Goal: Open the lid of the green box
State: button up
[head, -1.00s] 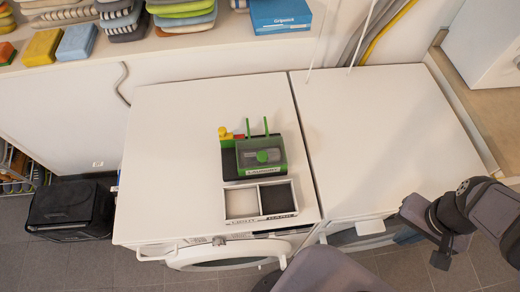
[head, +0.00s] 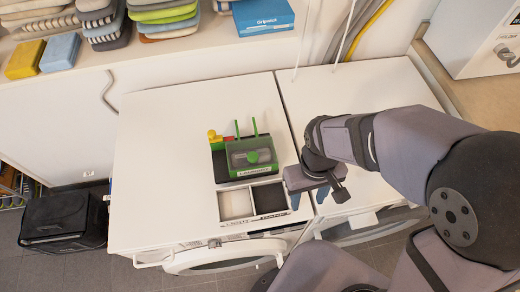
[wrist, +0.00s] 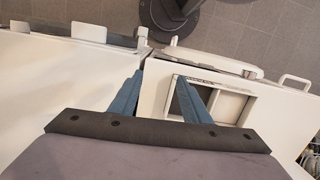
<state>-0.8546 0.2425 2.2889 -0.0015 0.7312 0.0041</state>
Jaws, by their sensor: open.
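The green box (head: 240,171) stands on the left white machine top in the head view. Its lid (head: 262,142) has a see-through grey panel, a green knob and two green upright rods at the back, and it looks closed. My gripper (head: 308,203) is to the right of and nearer than the box, apart from it, by the seam between the two machines. Its two blue fingers are spread and empty in the wrist view (wrist: 165,92). The box is not in the wrist view.
A divided tray (head: 236,217) with a white and a dark compartment lies in front of the box; the wrist view shows it by the right finger (wrist: 232,105). Yellow and red pieces (head: 214,135) sit behind the box's left side. The left machine top is otherwise clear.

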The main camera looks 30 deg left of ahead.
aim_at(253, 155)
jog(key=w+a+r+n, duration=0.1)
jog(key=a+r, duration=0.1)
jog(key=a, duration=0.4)
jog(key=w+a+r+n+t+y, duration=0.1)
jog(key=a+r+n, duration=0.1)
jog(key=a, duration=0.5)
jog(key=w+a+r+n, duration=0.1)
jog(key=a+r+n, duration=0.1)
jog(key=a, duration=0.4)
jog(key=shift+a+r+y, duration=0.35)
jog(key=shift+r+y, duration=0.05)
jog(key=shift+r, duration=0.1)
jog(key=shift+s+d+r+n+h, duration=0.15)
jog(key=shift+r+n, duration=0.2)
jog(key=shift+n, duration=0.2)
jog(key=shift+w+d+r+n+h, duration=0.15)
jog(key=shift+r+n, duration=0.2)
jog(key=shift+n, duration=0.2)
jog(key=shift+s+d+n, duration=0.2)
jog(key=shift+n, duration=0.3)
jog(key=shift+f+p, duration=1.2)
jog(key=shift+f, duration=2.5)
grip_shut()
